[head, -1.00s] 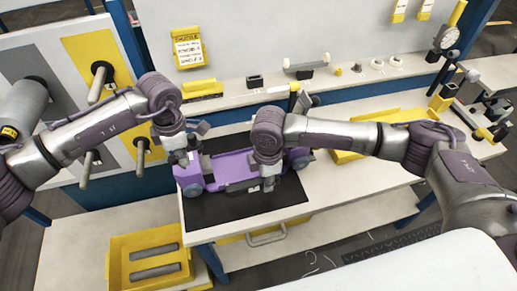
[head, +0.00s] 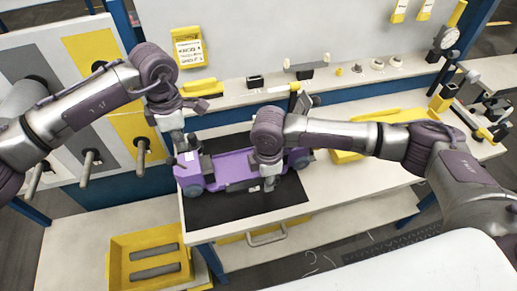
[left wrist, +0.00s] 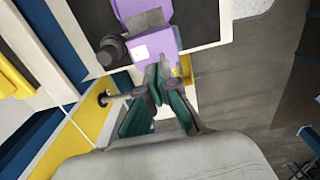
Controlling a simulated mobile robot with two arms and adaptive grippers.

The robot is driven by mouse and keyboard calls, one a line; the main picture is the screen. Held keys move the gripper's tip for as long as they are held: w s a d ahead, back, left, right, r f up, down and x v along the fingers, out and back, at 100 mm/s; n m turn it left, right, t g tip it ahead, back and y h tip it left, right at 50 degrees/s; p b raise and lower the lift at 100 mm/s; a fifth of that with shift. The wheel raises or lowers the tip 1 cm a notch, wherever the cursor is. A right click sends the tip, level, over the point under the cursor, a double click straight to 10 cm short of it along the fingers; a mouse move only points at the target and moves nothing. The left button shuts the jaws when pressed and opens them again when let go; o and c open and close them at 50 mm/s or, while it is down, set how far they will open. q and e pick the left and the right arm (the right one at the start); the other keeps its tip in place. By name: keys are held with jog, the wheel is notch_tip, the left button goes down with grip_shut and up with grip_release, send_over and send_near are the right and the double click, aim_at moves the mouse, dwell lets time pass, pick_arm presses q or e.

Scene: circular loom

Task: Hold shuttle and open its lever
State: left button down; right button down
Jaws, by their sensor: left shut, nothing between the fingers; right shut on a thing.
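The purple shuttle (head: 228,168) lies on a black mat (head: 245,207) on the workbench, with dark rollers or wheels at its corners. My right gripper (head: 269,184) is shut on the right part of its near side. My left gripper (head: 180,150) is shut and empty above the shuttle's left end. In the left wrist view its teal fingers (left wrist: 162,78) are together just below the shuttle's purple end (left wrist: 150,35), which bears a white label and has a dark round part beside it. I cannot make out the lever's position; the right arm hides part of the shuttle.
A yellow bin (head: 150,258) with grey rods stands lower left. Pegs project from the panel (head: 30,65) at left. A yellow tray (head: 350,153) lies right of the shuttle. A shelf (head: 235,97) with small parts runs behind. The bench right of the mat is mostly clear.

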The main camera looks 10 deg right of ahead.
jog(key=shift+s+d+f, duration=0.1)
jog(key=shift+s+f, duration=0.05)
jog(key=shift+f, duration=0.1)
jog(key=c, duration=0.9)
grip_release()
jog(key=shift+w+r, duration=0.1)
jog(key=shift+w, duration=0.1)
notch_tip(320, 180, up, 12)
jog(key=shift+r, duration=0.1)
